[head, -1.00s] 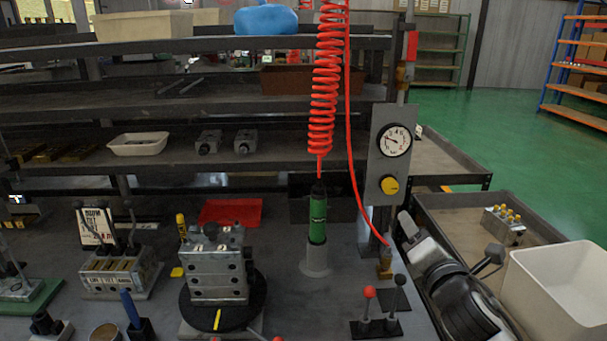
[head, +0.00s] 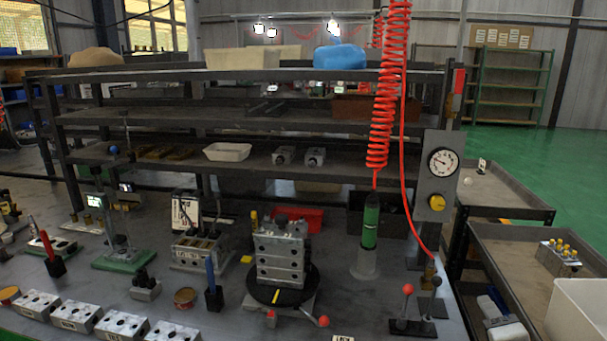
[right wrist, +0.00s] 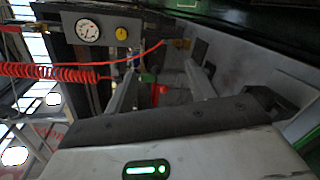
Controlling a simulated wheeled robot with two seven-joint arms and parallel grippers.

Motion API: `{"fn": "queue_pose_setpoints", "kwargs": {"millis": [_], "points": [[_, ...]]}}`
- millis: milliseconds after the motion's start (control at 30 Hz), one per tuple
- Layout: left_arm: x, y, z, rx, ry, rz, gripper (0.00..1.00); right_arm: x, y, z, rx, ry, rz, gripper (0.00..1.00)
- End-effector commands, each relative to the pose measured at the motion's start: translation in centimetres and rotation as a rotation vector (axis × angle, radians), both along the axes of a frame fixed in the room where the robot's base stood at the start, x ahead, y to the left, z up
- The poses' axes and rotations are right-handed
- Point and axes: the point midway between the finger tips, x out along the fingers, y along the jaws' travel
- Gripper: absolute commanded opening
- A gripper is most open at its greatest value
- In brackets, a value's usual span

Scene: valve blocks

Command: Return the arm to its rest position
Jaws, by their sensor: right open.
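My right gripper (head: 499,318) shows in the head view at the lower right, at the bench's right edge beside the side cart. It also shows in the right wrist view (right wrist: 162,68), with its two fingers spread apart and nothing between them. It is clear of the valve block (head: 281,254), which stands upright on the black round turntable (head: 308,291) in the middle of the bench. My left gripper is in neither view.
A two-lever control (head: 414,326) stands left of my right gripper. A white bin (head: 583,312) sits on the cart to its right. The gauge panel (head: 437,180) and coiled red hose (head: 384,110) rise behind. Several valve blocks (head: 78,316) line the front left.

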Motion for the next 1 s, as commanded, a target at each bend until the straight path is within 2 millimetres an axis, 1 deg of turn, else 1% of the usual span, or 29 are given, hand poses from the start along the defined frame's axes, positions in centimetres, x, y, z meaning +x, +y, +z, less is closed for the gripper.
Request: {"fn": "queue_pose_setpoints", "kwargs": {"millis": [33,133,267,300,500,700,933,967,1000], "points": [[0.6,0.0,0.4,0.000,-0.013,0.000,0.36,-0.9,0.6,-1.2,0.094,0.027,-0.027,0.55],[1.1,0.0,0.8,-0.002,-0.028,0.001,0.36,-2.8,1.6,-3.4,0.292,0.082,-0.099,0.55],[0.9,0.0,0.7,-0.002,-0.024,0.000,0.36,-5.7,3.4,-6.2,0.552,0.162,-0.217,0.55],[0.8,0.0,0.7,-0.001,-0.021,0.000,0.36,-6.7,4.0,-7.0,0.630,0.187,-0.258,0.55],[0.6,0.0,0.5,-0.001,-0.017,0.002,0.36,-11.9,7.3,-10.3,0.981,0.314,-0.493,0.55],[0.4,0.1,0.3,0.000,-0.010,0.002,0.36,-16.8,10.4,-12.1,1.234,0.426,-0.734,0.55],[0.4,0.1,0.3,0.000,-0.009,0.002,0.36,-21.9,13.6,-12.7,1.430,0.534,-1.009,0.55],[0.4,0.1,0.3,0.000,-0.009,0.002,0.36,-22.1,13.8,-12.9,1.445,0.538,-1.027,0.55],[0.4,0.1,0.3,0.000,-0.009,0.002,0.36,-21.4,13.8,-13.5,1.452,0.522,-0.999,0.55]]}}
